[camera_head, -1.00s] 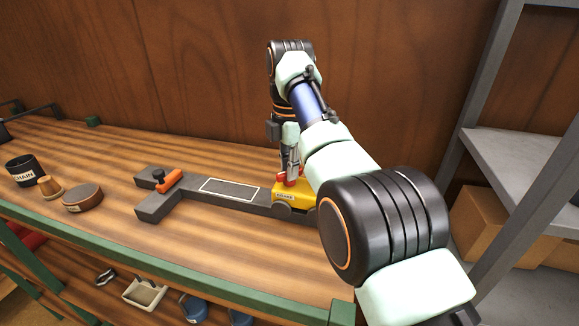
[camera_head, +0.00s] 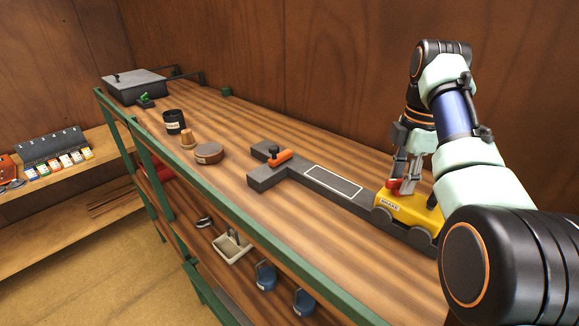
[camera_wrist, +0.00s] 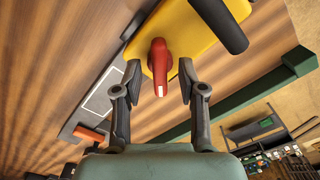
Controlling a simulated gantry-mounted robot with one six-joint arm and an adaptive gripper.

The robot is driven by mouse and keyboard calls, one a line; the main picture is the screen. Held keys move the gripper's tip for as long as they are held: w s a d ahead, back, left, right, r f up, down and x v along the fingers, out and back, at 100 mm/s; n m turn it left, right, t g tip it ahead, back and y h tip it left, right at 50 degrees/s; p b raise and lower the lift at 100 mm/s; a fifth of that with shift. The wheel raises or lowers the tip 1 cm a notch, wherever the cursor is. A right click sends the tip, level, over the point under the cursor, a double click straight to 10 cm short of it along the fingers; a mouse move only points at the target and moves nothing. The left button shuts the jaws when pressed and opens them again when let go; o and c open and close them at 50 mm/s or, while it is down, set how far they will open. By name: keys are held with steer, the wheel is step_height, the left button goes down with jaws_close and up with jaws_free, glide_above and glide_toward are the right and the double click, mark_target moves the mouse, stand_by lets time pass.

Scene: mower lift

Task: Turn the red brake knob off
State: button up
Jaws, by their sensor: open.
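The red brake knob (camera_wrist: 159,62) sits on the yellow mower body (camera_wrist: 190,32). In the wrist view its lever points down toward my gripper. My gripper (camera_wrist: 158,80) is open, with one finger on each side of the knob; I see a gap between the knob and each finger. In the head view the knob (camera_head: 393,184) is small and partly hidden beside my gripper (camera_head: 405,178). The yellow body (camera_head: 412,208) has a label on its front and rests on a dark grey lift (camera_head: 340,194).
An orange lever (camera_head: 282,158) sits at the lift's forked end. A black tin (camera_head: 174,121), a wooden peg (camera_head: 187,139) and a round brown box (camera_head: 208,153) stand left on the bench. A black handle bar (camera_wrist: 222,24) rises near the knob. A wooden wall stands behind.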

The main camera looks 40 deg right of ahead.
mark_target(401, 179)
steer(key=m, duration=0.3)
steer(key=shift+m, duration=0.4)
steer(key=m, duration=0.8)
steer(key=shift+m, duration=0.4)
steer(key=m, duration=0.4)
steer(key=shift+m, duration=0.7)
step_height(401, 179, up, 9)
steer(key=p, duration=0.9)
steer(key=shift+w, duration=0.1)
steer(key=w+a+f+n+t+h, duration=0.1)
steer(key=w+a+f, duration=0.15)
steer(key=w, duration=0.25)
steer(key=w+a+f+t+h+b, duration=0.1)
steer(key=w+a+f, duration=0.15)
steer(key=w, duration=0.25)
steer(key=w+a+f+n+t+h, duration=0.1)
steer(key=w+f+t, duration=0.15)
steer(key=w, duration=0.35)
steer(key=w+a+f+n+t, duration=0.1)
steer(key=w+a+f+t, duration=0.1)
steer(key=w+a, duration=0.2)
steer(key=w+a+f+n+t, duration=0.1)
steer(key=w+a, duration=0.3)
steer(key=a, duration=0.7)
steer(key=shift+w+a+f+t+h, duration=0.2)
steer(key=shift+f+t+h, duration=0.1)
steer(key=shift+f+t, duration=0.4)
